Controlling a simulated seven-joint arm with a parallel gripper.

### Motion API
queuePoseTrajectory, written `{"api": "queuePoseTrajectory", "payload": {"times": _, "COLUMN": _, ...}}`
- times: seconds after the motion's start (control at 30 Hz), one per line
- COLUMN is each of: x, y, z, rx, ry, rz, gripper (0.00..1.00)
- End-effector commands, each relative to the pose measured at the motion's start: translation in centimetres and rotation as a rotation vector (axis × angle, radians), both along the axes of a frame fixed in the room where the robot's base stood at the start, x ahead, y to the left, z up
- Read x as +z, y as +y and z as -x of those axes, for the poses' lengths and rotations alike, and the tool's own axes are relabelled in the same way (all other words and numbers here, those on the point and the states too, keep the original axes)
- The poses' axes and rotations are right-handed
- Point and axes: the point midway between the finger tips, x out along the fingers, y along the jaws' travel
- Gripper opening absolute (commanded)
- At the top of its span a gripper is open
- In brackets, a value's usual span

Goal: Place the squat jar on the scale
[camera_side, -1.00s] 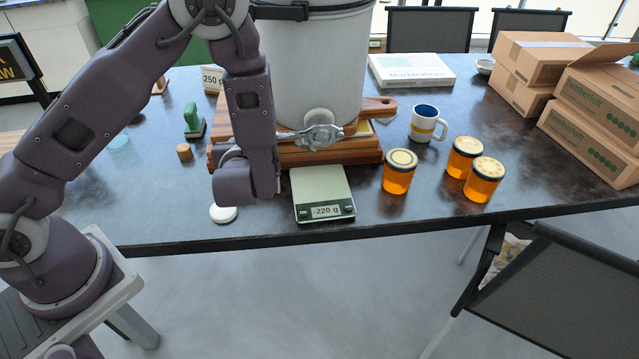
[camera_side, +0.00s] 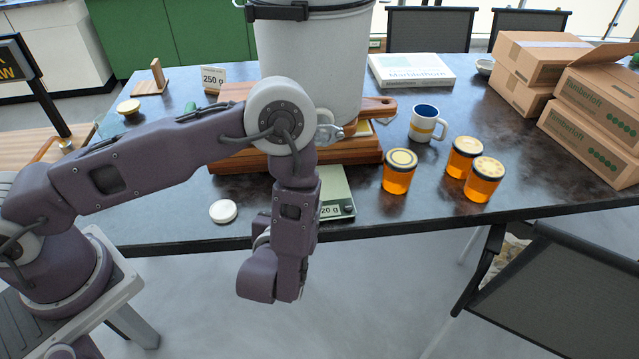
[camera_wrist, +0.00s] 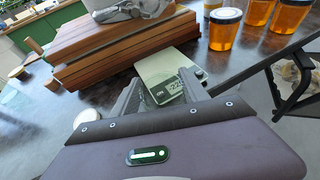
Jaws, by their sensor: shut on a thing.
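The scale (camera_side: 338,186) lies on the table near its front edge, partly behind my wrist in the side view. Its plate (camera_wrist: 158,62) is bare in the wrist view. Three amber jars with lids stand to its right: one with a ringed lid (camera_side: 399,173) and two with dotted lids (camera_side: 464,158) (camera_side: 483,180). I cannot tell which is the squat one. My gripper (camera_wrist: 162,82) faces the scale from in front of the table edge. Its fingers are apart, and I cannot make out what they hold; the side view hides them.
A large white bucket (camera_side: 312,70) stands on wooden boards (camera_side: 345,155) behind the scale. A mug (camera_side: 426,123) is behind the jars. Cardboard boxes (camera_side: 590,118) fill the right end. A white disc (camera_side: 223,211) lies left of the scale.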

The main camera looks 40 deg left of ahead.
Motion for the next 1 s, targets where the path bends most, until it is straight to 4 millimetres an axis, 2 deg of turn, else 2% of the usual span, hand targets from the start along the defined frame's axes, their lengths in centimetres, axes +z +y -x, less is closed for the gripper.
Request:
{"api": "queuePoseTrajectory", "payload": {"times": 0.07, "x": -1.0, "y": 0.1, "z": -0.2, "rx": 0.002, "ry": -0.001, "rz": 0.0, "gripper": 0.0}}
{"api": "queuePoseTrajectory", "payload": {"times": 0.17, "x": -1.2, "y": 1.0, "z": -1.9, "rx": 0.008, "ry": -0.005, "rz": 0.002, "gripper": 0.0}}
{"api": "queuePoseTrajectory", "payload": {"times": 0.4, "x": -1.1, "y": 4.6, "z": -9.0, "rx": 0.008, "ry": -0.006, "rz": 0.003, "gripper": 0.0}}
{"api": "queuePoseTrajectory", "payload": {"times": 0.5, "x": -1.1, "y": 5.5, "z": -11.1, "rx": 0.005, "ry": -0.006, "rz": 0.002, "gripper": 0.0}}
{"api": "queuePoseTrajectory", "payload": {"times": 0.67, "x": -1.2, "y": 6.5, "z": -13.1, "rx": 0.006, "ry": -0.004, "rz": 0.001, "gripper": 0.0}}
{"api": "queuePoseTrajectory", "payload": {"times": 0.83, "x": -1.1, "y": 8.0, "z": -16.3, "rx": 0.005, "ry": -0.005, "rz": 0.0, "gripper": 0.0}}
{"api": "queuePoseTrajectory", "payload": {"times": 0.9, "x": -2.2, "y": 8.0, "z": -16.3, "rx": 0.002, "ry": 0.002, "rz": 0.001, "gripper": 0.0}}
{"api": "queuePoseTrajectory", "payload": {"times": 1.0, "x": -2.7, "y": 7.9, "z": -16.3, "rx": 0.002, "ry": -0.001, "rz": 0.0, "gripper": 0.0}}
